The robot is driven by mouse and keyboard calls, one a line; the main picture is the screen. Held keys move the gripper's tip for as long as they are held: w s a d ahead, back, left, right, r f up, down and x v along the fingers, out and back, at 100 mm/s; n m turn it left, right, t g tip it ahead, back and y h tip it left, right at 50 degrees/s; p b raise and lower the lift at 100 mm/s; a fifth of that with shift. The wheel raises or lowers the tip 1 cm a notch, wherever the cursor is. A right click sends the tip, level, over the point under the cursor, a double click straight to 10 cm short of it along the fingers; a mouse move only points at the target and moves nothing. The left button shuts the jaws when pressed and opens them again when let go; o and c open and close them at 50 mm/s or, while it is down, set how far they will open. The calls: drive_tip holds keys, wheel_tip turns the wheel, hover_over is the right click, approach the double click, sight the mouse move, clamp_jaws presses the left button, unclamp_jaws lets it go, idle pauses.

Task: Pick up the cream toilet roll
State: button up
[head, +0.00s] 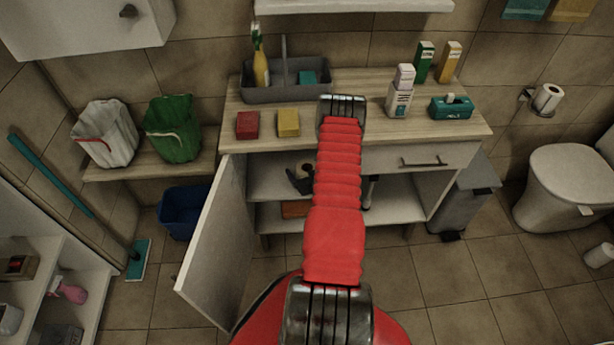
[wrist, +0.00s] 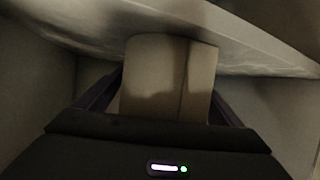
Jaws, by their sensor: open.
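In the wrist view a cream, roll-shaped thing (wrist: 152,70), which looks like the cream toilet roll, stands upright under a pale board. My gripper (wrist: 168,98) is open, with one dark finger at each side of it. I cannot tell whether the fingers touch it; its lower end is hidden by the gripper body. In the head view my red arm reaches to the open cabinet (head: 272,180) and hides much of its inside. A dark shape with something cream behind it (head: 307,168) shows left of the arm on the upper shelf; I cannot tell what it is.
The cabinet door (head: 214,245) stands open at the left. The counter (head: 350,145) above holds a grey caddy (head: 275,95), sponges, bottles and a teal box (head: 451,107). White rolls hang on the wall (head: 548,97) and stand on the floor (head: 600,255).

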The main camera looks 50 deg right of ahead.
drive_tip(key=c, duration=1.2)
